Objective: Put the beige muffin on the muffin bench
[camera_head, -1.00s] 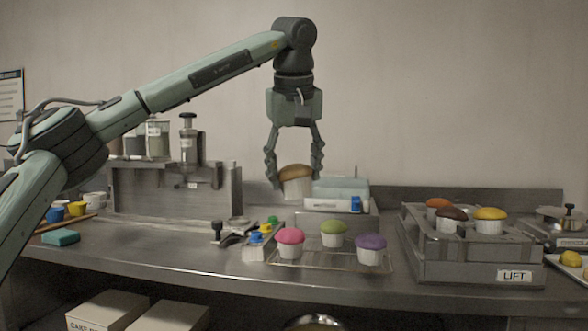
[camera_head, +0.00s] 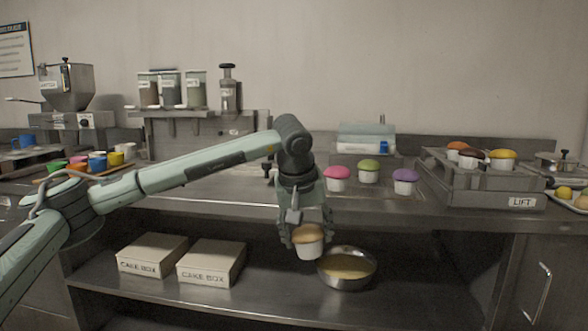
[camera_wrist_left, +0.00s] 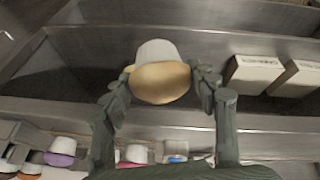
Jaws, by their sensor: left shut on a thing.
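The beige muffin (camera_head: 308,243), with a tan top and white cup, is held in my left gripper (camera_head: 306,232), which is shut on it. In the head view it hangs in front of the counter edge, level with the lower shelf opening, left of a metal bowl. In the left wrist view the muffin (camera_wrist_left: 160,80) sits between the two fingers (camera_wrist_left: 160,85), its white cup pointing away from the palm. I see no bench labelled for muffins. My right gripper is not in view.
The lower shelf (camera_head: 140,290) holds two cake boxes (camera_head: 211,263) and a metal bowl (camera_head: 347,281) with yellow contents. On the counter (camera_head: 230,190) stand pink, green and purple muffins (camera_head: 405,187), and a grey LIFT crate (camera_head: 480,195) with several muffins at right.

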